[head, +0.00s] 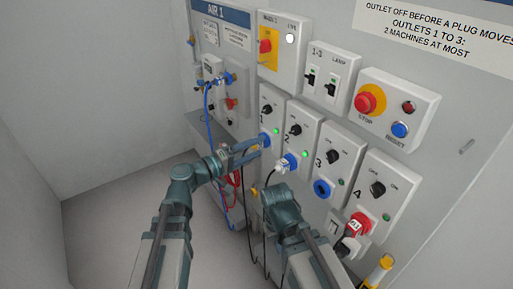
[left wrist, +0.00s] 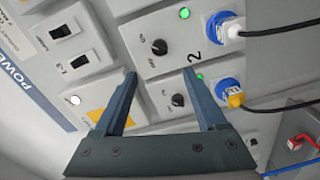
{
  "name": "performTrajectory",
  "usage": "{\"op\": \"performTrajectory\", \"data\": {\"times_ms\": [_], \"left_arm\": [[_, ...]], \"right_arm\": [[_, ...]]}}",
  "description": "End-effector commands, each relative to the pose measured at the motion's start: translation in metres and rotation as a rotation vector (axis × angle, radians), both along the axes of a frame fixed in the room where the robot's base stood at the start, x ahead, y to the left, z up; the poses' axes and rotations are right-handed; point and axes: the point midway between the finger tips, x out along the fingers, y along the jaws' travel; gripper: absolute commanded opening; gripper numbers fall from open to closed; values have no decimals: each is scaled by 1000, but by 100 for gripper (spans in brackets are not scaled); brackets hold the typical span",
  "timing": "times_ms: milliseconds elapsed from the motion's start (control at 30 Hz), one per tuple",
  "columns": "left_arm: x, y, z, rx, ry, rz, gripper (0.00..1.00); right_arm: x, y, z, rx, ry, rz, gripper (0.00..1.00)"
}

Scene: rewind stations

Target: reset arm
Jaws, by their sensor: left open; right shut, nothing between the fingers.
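My left gripper (head: 262,147) is open in front of outlet 1 (head: 271,117) in the head view. In the left wrist view its spread fingers (left wrist: 159,74) have nothing between them, with the outlet 1 and 2 knobs behind. My right gripper (head: 277,193) is lower, below outlet 2; its fingers are hard to make out. Outlet 2 (head: 301,123) holds a white plug (head: 283,166), which also shows in the left wrist view (left wrist: 234,32). A yellow plug (left wrist: 235,97) sits in outlet 1's blue socket. Both outlets show green lights.
Outlet 3 (head: 338,146) has an empty blue socket. A red stop button (head: 366,102) and blue reset button (head: 400,130) are on the upper panel. Cables hang below the outlets. Floor at left is clear.

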Motion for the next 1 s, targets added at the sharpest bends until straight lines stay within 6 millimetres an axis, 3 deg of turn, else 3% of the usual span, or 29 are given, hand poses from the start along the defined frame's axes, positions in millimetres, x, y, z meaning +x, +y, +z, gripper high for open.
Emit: {"op": "performTrajectory", "data": {"times_ms": [233, 333, 467, 567, 700, 800, 1000], "left_arm": [[0, -1, -1, 7, 2, -2, 74], [-6, -5, -15, 71, 16, -27, 74], [-24, -11, -58, 275, 70, -101, 74], [-43, -4, -103, 487, 142, -168, 74], [-71, 25, -159, 784, 265, -235, 74], [-88, 53, -187, 971, 354, -261, 74], [-114, 111, -214, 1266, 510, -269, 74]], "right_arm": [[0, 0, 0, 0, 0, 0, 0], [0, 0, 0, 0, 0, 0, 0], [0, 0, 0, 0, 0, 0, 0], [0, 0, 0, 0, 0, 0, 0], [0, 0, 0, 0, 0, 0, 0], [0, 0, 0, 0, 0, 0, 0], [0, 0, 0, 0, 0, 0, 0]]}}
